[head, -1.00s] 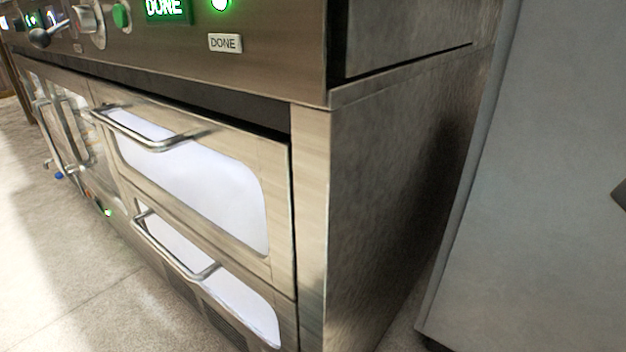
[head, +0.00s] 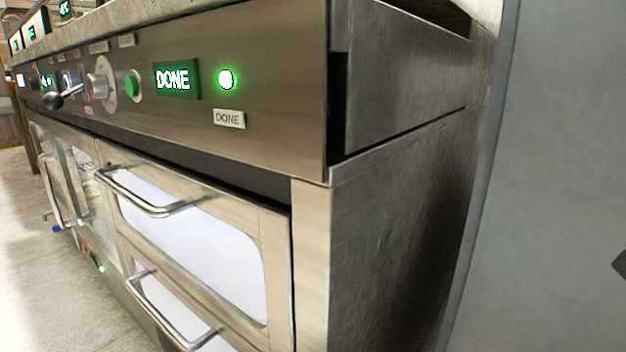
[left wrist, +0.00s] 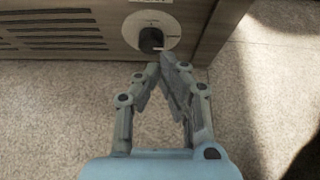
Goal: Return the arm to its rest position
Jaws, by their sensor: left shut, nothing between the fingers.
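My left gripper (left wrist: 158,78) shows in the left wrist view with its fingertips together and nothing between them. Just beyond the fingertips, in the picture, is a dark knob (left wrist: 151,40) on a round pale dial of a brown panel. I cannot tell whether the fingertips touch the knob. The head view shows neither of my grippers. It shows a steel appliance with a green lit DONE display (head: 175,79), a lit green lamp (head: 226,79) and a DONE label (head: 229,119) below the lamp.
Two drawers with white fronts and bar handles (head: 150,208) are closed below the control panel. A green button (head: 132,85) and a dial knob (head: 97,87) sit left of the display. A grey upright surface (head: 545,180) stands at the right. Pale floor (head: 20,270) is open at the left.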

